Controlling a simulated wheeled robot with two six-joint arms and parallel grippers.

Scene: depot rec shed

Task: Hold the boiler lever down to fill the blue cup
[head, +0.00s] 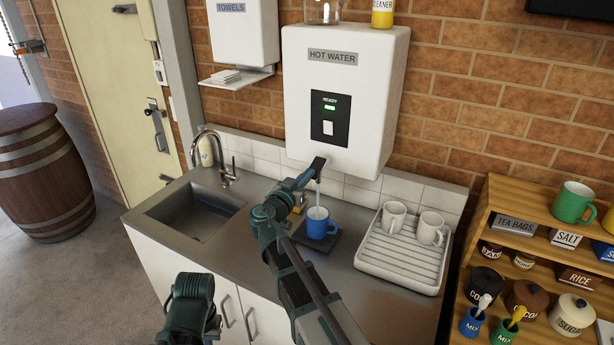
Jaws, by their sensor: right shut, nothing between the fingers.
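The white hot water boiler (345,95) hangs on the brick wall, its green READY light lit. Its black lever (319,163) sticks out below the front. My right gripper (311,173) is shut and empty, its tip against or right beside the lever; contact is hard to tell. A pale stream of water runs down beneath the lever into the blue cup (321,229). The cup stands upright on a dark drip tray (316,246), partly behind my right arm; its water level is unclear. Part of my left arm shows at bottom left, its fingers not visible.
A sink with a tap (227,175) is at the counter's left. A white rack (402,262) with two white mugs (394,217) is right of the cup. A wooden shelf (513,233) with jars and a green mug (573,203) stands farther right.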

